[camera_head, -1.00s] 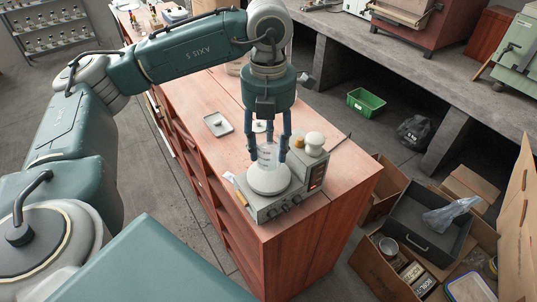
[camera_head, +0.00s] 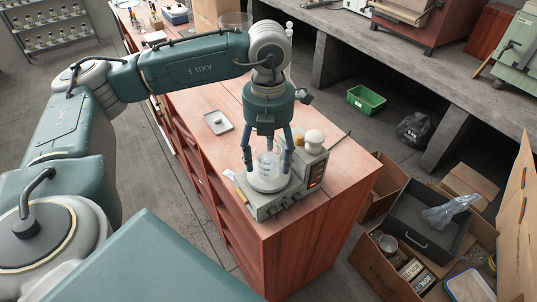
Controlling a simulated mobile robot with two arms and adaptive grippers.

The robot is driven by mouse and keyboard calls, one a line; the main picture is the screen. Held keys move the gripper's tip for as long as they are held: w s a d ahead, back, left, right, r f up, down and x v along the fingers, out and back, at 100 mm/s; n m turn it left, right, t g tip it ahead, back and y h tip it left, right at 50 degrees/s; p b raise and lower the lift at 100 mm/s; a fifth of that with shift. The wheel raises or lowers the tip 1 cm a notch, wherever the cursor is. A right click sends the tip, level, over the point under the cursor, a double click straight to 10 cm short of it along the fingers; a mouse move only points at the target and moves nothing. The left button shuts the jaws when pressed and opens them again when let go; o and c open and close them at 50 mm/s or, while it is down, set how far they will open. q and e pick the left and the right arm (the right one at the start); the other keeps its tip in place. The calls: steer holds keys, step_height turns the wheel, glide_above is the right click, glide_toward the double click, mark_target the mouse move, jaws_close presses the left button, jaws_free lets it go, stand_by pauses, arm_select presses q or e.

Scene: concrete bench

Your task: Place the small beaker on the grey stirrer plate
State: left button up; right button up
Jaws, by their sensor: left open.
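The small beaker (camera_head: 269,164) is clear glass with white markings and appears to stand upright on the round white top of the grey stirrer plate (camera_head: 262,207). The stirrer plate sits near the front corner of the reddish wooden bench. My left gripper (camera_head: 267,168) points down from above, its fingers spread on both sides of the beaker. It is open, and I see space between the fingers and the glass. Part of the beaker's upper rim is hidden behind the gripper. My right gripper is not in view.
A white knobbed container (camera_head: 313,141) stands at the back of the stirrer. A small grey tray (camera_head: 217,122) lies behind left on the bench.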

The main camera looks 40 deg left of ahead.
arm_select(q)
steer(key=shift+r, duration=0.1)
steer(key=shift+r+p, duration=0.25)
steer(key=shift+p, duration=0.05)
step_height(320, 180, up, 12)
steer(key=b, duration=0.2)
steer(key=shift+f, duration=0.15)
stand_by(0.3)
